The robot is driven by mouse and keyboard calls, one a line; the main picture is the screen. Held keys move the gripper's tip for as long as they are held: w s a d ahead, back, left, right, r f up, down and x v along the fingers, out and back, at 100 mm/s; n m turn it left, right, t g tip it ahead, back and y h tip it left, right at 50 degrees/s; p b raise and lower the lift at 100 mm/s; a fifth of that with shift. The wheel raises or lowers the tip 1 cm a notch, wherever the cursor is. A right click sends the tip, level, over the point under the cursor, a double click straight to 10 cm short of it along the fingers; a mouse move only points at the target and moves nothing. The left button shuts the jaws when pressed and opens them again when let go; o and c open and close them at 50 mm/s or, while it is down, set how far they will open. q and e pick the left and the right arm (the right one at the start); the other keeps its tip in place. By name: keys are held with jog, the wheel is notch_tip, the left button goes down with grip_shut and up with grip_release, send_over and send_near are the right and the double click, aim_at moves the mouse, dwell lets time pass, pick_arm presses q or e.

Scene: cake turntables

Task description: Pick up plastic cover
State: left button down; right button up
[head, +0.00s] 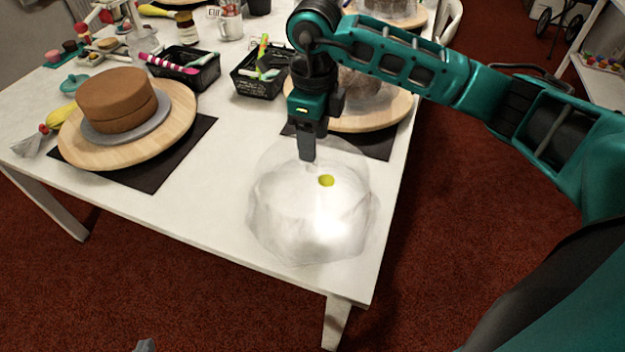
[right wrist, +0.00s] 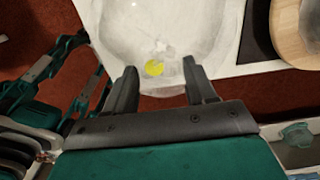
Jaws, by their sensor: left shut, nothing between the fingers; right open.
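My right gripper (head: 307,155) points down over the cover's far side, just behind the yellow spot.
A brown cake (head: 117,98) sits on a wooden turntable (head: 170,135) at the left. Another turntable (head: 385,112) stands behind my right arm. Black baskets (head: 203,77) with tools and a white mug (head: 230,25) are further back. The table is clear left of the cover.

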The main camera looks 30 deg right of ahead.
aim_at(312, 183)
jog(key=f, duration=0.4)
jog(key=shift+w+f, duration=0.2)
jog(key=shift+w, duration=0.05)
jog(key=shift+c, duration=0.2)
grip_shut()
